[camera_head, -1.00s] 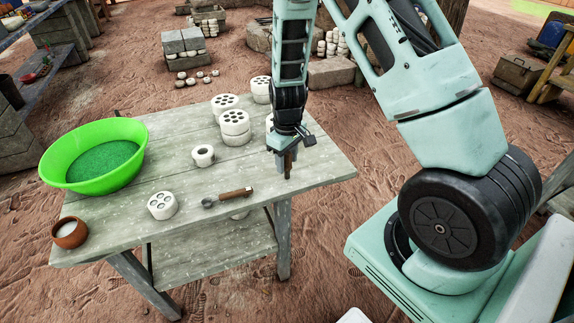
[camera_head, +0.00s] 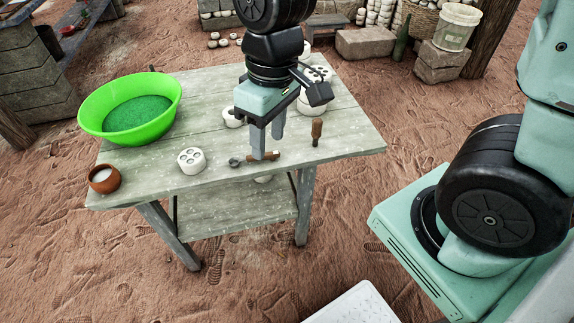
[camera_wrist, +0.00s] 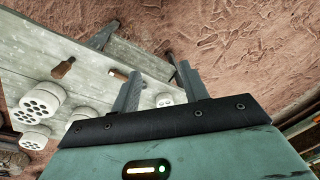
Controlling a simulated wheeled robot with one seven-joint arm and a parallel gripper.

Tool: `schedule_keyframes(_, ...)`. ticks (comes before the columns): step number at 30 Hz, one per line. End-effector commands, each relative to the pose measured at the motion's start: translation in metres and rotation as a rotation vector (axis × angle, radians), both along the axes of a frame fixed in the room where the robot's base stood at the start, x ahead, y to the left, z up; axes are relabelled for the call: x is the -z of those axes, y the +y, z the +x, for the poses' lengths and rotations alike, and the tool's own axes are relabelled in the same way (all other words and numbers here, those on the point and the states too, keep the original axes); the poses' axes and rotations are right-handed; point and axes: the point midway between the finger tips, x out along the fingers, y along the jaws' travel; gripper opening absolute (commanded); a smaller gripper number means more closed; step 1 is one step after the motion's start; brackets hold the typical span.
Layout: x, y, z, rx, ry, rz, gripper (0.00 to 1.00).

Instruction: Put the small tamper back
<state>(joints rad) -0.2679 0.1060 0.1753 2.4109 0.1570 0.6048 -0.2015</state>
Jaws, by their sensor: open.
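My gripper (camera_head: 267,148) is open and points down, left of the tamper. Its fingers cover part of a wooden-handled tool (camera_head: 236,161) with a metal end. In the wrist view nothing is held between the fingers (camera_wrist: 160,70).
A green bowl (camera_head: 130,135) of green material, a small clay pot (camera_head: 104,178) and a white holed block (camera_head: 191,160) stand on the left. Several white holed blocks (camera_head: 313,103) stand behind the tamper, partly hidden by my arm. The table's front right is clear.

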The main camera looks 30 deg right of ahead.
Motion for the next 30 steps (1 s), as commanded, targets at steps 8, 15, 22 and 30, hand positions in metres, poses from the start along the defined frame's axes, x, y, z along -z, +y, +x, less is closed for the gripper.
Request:
schedule_keyframes(8, -0.020, 0.031, -0.099, -0.146, -0.032, -0.051, 0.44)
schedule_keyframes(15, -0.021, 0.031, -0.105, -0.150, -0.033, -0.057, 0.44)
schedule_keyframes(22, -0.036, 0.031, -0.104, -0.150, -0.034, -0.056, 0.44)
schedule_keyframes(30, -0.043, 0.031, -0.104, -0.150, -0.034, -0.056, 0.44)
